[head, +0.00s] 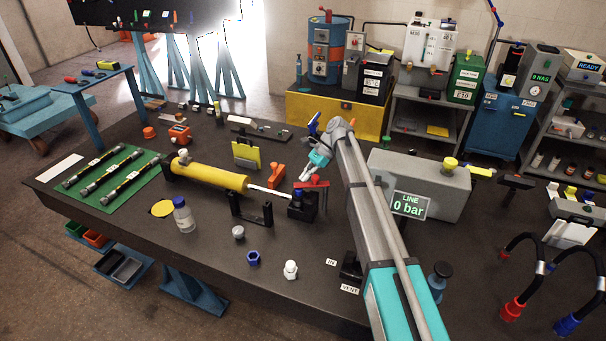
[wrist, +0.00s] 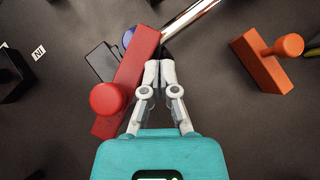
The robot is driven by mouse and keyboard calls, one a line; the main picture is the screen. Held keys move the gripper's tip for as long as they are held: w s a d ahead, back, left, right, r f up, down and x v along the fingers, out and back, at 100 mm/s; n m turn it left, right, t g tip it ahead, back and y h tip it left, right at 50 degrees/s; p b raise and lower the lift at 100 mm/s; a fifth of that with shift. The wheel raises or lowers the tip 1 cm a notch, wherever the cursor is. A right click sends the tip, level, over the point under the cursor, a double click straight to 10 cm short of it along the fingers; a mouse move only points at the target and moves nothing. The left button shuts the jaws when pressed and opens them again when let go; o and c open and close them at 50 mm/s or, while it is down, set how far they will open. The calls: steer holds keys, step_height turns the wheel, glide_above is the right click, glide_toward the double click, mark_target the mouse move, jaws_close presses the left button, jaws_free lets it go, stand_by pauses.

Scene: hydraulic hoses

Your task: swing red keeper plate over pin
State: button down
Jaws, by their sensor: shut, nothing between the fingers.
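The red keeper plate (wrist: 135,75) lies slanted across the wrist view, with a round red knob (wrist: 107,99) near its lower end. A blue round part (wrist: 128,38), possibly the pin's head, is partly covered by the plate's upper end. My gripper (wrist: 160,66) is shut and empty, its fingertips close along the plate's right side. I cannot tell if they touch it. In the head view my gripper (head: 304,177) is just above the plate.
A chrome rod (wrist: 192,18) runs beyond my fingertips from the yellow cylinder (head: 205,177). An orange handled block (wrist: 268,60) stands to the right in the wrist view. A black bracket (head: 250,212) stands left of the block. The grey LINE box (head: 415,182) is right of my arm.

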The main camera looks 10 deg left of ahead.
steer(key=shift+s, duration=0.15)
stand_by(0.5)
steer(key=shift+a+r, duration=0.1)
steer(key=w+a+r+p, duration=0.2)
steer(key=w+r+p, duration=0.4)
steer(key=p, duration=0.1)
steer(key=shift+w+r, duration=0.4)
steer(key=shift+a, duration=0.1)
stand_by(0.5)
steer(key=s+d+f+n+t+h, duration=0.2)
steer(key=s+d+n+t+h, duration=0.1)
steer(key=s+d, duration=1.1)
steer(key=s+d+f+n+t+h, duration=0.3)
steer(key=s+d+n, duration=0.2)
steer(key=s+d, duration=1)
steer(key=shift+d+f+n, duration=0.2)
steer(key=shift+d+n, duration=0.2)
steer(key=shift+d, duration=3.7)
